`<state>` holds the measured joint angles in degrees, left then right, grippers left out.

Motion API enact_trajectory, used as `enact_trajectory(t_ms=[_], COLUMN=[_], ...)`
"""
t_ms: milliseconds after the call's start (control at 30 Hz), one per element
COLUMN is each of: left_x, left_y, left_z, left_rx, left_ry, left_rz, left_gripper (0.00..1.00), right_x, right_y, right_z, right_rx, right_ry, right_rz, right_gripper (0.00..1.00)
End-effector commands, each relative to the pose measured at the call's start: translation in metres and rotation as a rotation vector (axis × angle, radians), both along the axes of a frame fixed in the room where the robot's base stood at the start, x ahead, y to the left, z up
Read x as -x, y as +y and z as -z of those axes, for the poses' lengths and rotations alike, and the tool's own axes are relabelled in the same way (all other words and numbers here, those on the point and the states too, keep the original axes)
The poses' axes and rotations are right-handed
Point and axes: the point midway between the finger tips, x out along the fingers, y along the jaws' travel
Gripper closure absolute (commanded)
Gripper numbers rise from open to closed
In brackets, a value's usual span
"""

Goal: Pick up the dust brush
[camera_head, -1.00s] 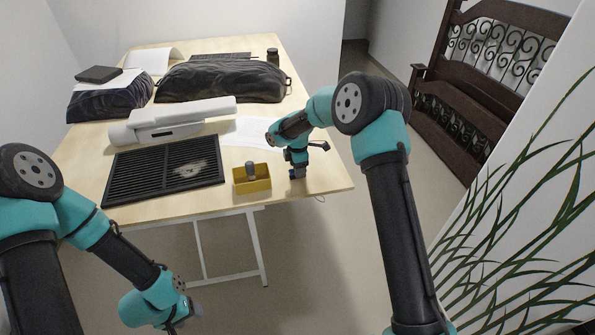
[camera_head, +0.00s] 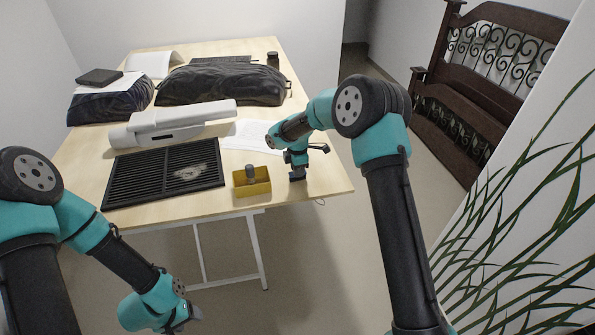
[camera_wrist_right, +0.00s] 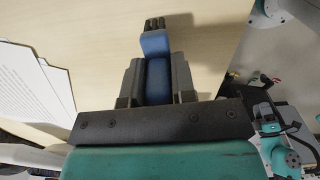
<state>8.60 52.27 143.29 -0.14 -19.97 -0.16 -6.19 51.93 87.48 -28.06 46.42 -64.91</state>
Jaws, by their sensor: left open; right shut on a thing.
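The dust brush (camera_wrist_right: 156,45) shows in the right wrist view as a blue body with dark tips at its far end. My right gripper (camera_wrist_right: 156,85) is shut on it, one dark finger on each side. In the head view my right gripper (camera_head: 298,174) points down at the right part of the table, and the brush is hardly visible there. I cannot tell whether the brush touches the tabletop. My left gripper (camera_head: 192,318) is open and empty, low in front of the table.
A yellow box (camera_head: 252,188) holding a grey cylinder (camera_head: 250,170) stands just left of my right gripper. A black grille (camera_head: 135,180) with a pale dusty patch lies further left. Behind are a white device (camera_head: 180,120), papers (camera_head: 250,135) and dark bags (camera_head: 225,82). The table's right edge is close.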

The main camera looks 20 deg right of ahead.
Motion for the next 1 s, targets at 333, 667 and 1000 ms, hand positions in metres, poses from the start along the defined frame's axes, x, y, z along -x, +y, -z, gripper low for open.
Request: enact_trajectory(t_ms=[333,667,1000], left_x=[0.0,0.0,0.0], left_y=[0.0,0.0,0.0], left_z=[0.0,0.0,0.0], left_rx=[0.0,0.0,0.0], left_ry=[0.0,0.0,0.0], left_rz=[0.0,0.0,0.0], left_gripper=[0.42,0.42,0.42], right_x=[0.002,0.049,0.12], right_y=[0.0,0.014,0.035], right_z=[-0.034,-0.037,-0.044], right_rx=[0.0,0.001,0.001], right_ry=[-0.001,0.001,0.001], right_rz=[0.0,-0.002,-0.004], right_gripper=[0.99,0.99,0.99])
